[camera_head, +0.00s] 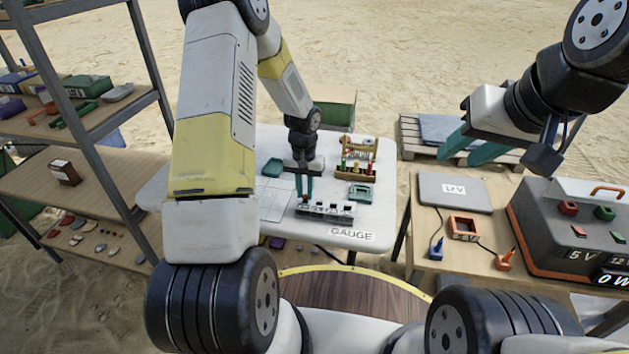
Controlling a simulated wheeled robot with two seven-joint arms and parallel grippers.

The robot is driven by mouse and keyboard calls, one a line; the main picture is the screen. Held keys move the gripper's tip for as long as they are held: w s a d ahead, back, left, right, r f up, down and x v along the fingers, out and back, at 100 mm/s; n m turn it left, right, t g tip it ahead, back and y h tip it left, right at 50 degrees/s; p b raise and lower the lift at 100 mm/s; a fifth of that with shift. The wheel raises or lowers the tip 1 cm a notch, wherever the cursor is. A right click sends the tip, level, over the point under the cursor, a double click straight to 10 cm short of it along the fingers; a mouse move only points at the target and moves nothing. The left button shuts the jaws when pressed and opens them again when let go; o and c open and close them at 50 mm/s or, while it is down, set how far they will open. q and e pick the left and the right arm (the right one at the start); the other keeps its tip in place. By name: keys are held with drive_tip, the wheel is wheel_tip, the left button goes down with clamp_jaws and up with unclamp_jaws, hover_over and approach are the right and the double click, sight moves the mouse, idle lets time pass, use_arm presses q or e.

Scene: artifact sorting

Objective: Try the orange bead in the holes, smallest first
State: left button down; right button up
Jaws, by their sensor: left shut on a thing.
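My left gripper (304,194) points down over the white table (345,236), its teal fingers shut on the orange bead (305,201). Only a small reddish-orange bit of the bead shows between the tips. The gripper is at the left end of a grey gauge block (326,211) with several holes, behind the "GAUGE" label (351,235). I cannot tell whether the bead touches the block or is above a hole. My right gripper (462,154) is raised at the right, its teal fingers apart and empty.
A bead frame (357,158) and a teal tray (361,192) stand behind and right of the block. A side table with a grey laptop-like case (455,192), an orange square frame (463,228) and a 5 V box (570,235) is at right. Shelves (95,190) stand left.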

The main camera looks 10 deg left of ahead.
sight(306, 195)
use_arm(q)
drive_tip(key=shift+r, duration=2.45)
drive_tip(key=shift+d, duration=0.1)
